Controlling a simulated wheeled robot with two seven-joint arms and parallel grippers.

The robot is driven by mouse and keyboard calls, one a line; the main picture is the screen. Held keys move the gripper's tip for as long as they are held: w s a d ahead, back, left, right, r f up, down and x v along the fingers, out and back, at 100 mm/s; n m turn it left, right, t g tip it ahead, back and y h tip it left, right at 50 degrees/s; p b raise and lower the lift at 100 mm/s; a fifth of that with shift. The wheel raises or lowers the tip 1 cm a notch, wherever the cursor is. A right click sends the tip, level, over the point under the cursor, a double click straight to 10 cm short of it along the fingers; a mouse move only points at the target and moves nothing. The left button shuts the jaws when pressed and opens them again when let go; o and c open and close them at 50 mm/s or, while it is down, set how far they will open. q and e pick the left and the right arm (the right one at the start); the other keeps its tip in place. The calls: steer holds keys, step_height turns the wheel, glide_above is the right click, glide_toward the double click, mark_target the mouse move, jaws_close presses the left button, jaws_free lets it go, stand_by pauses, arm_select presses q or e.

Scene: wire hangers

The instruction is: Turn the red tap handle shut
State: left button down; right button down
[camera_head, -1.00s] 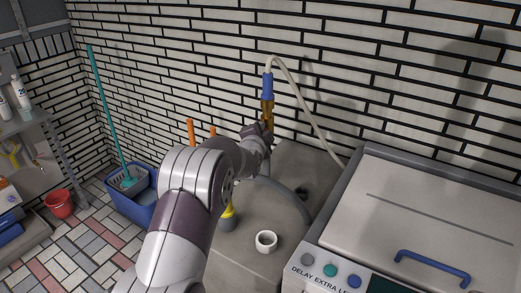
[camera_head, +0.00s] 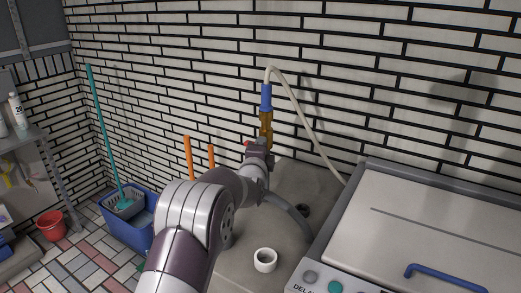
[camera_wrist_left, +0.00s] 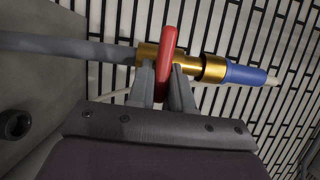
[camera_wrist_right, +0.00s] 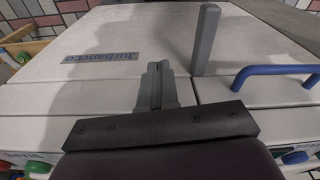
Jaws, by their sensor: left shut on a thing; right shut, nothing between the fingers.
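The red tap handle (camera_wrist_left: 166,50) is a flat bar across the brass tap (camera_wrist_left: 213,68) in the left wrist view. My left gripper (camera_wrist_left: 162,78) is shut on the handle, with a finger on each side of it. In the head view, a small red end of the handle (camera_head: 247,143) shows beside the brass tap (camera_head: 265,128), at my left gripper (camera_head: 259,148); the rest is hidden. My right gripper (camera_wrist_right: 157,84) is shut and empty above a white machine lid in the right wrist view.
A blue connector (camera_head: 266,97) and pale hose (camera_head: 305,112) run from the tap. A white cup (camera_head: 265,260) stands on the grey counter (camera_head: 240,268). The white machine (camera_head: 440,230) with a blue handle (camera_head: 445,277) is at the right. A blue mop bucket (camera_head: 128,222) stands left.

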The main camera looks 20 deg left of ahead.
arm_select(q)
steer(key=shift+f, duration=0.15)
steer(key=c, duration=1.1)
jaws_free()
steer(key=shift+d, duration=0.1)
steer(key=v, duration=1.2)
steer(key=shift+s, duration=0.35)
